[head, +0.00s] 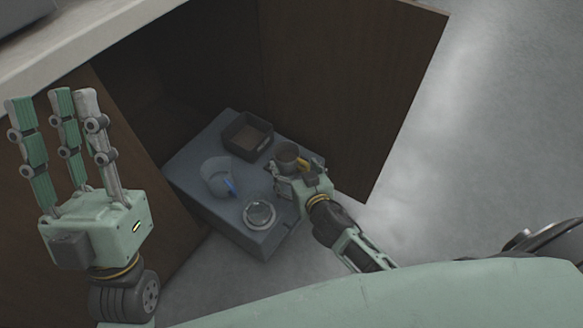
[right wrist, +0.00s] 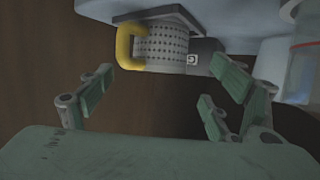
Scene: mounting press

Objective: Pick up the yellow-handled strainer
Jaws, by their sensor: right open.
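The strainer is a grey perforated cup with a yellow handle, at the right edge of a grey tray-like surface (head: 190,172). In the head view the strainer (head: 287,152) is partly hidden by my right gripper (head: 299,173). In the right wrist view the strainer (right wrist: 163,48) shows clearly, its yellow handle (right wrist: 127,47) on the left. My right gripper (right wrist: 170,88) is open, its fingers spread to either side and short of the strainer, with a gap visible. My left gripper (head: 58,105) is raised at the left, fingers extended and apart, empty.
A dark square box (head: 246,136), a clear container (head: 216,177) with a blue part and a round glass-like item (head: 259,214) share the grey surface. It stands by an open brown cabinet, whose door (head: 345,85) is close to my right gripper.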

